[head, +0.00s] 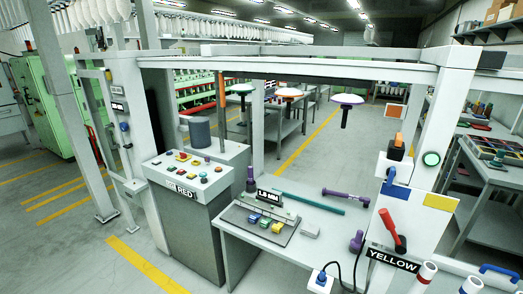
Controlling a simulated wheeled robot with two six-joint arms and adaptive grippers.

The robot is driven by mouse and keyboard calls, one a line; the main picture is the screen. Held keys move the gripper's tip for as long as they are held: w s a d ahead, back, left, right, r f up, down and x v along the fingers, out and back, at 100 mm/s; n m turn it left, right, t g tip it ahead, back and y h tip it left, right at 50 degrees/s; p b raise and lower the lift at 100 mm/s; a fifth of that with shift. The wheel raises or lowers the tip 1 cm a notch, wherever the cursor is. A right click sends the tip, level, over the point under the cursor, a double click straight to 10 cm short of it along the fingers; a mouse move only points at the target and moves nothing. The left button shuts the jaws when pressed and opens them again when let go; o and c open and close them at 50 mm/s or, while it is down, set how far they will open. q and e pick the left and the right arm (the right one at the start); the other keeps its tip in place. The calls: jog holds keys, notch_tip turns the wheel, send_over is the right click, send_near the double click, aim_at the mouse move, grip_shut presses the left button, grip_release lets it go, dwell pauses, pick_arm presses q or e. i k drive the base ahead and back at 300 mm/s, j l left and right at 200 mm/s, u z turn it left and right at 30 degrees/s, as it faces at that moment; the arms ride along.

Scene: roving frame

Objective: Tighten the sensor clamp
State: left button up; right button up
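I cannot tell for sure which part is the sensor clamp. A grey bench (240,240) in the middle carries a fixture plate (252,226) with small yellow, blue and green blocks and a label that seems to read 1.8 MM (269,196). A purple-handled tool (345,195) lies at the back of the bench. A purple part (356,241) stands near the right post. A red-handled tool (390,226) is on that post. Neither gripper shows.
A control box marked RED (188,177) with coloured buttons stands left of the bench. The right post bears a YELLOW label (393,258). A shelf with trays (497,148) is at right. Floor at lower left is clear.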

aim_at(391, 172)
jog(key=z, duration=1.25)
